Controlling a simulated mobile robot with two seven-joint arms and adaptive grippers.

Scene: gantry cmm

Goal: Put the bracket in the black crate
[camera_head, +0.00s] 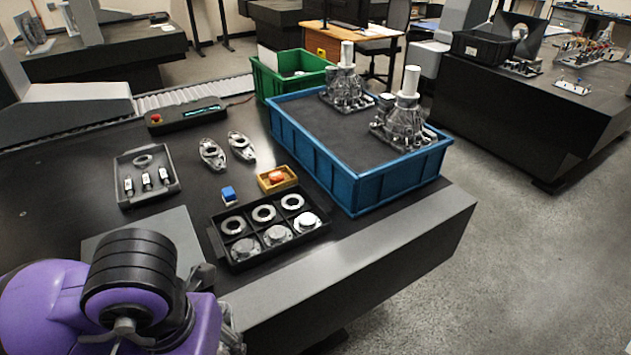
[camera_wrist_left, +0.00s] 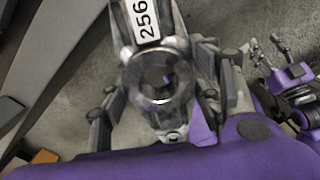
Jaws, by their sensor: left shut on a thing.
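The bracket (camera_wrist_left: 160,70) is a grey metal piece with a round ring and a white label reading 256. My left gripper (camera_wrist_left: 165,95) is shut on it, with a finger on each side, above the floor in the wrist view. In the head view my left arm comes in at the lower left and mostly hides the gripper and the bracket. A black crate (camera_head: 482,47) stands on the far right table, well away from my left arm. Part of what looks like my right gripper (camera_wrist_left: 265,47) shows in the wrist view, too small to read its jaws.
Two similar metal parts (camera_head: 212,154) lie on the near table. A black compartment tray (camera_head: 222,252) with rings and flanges, a grey tray (camera_head: 125,195), a blue crate (camera_head: 395,185) with two housings and a green crate (camera_head: 265,82) also stand there. Open floor separates the tables.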

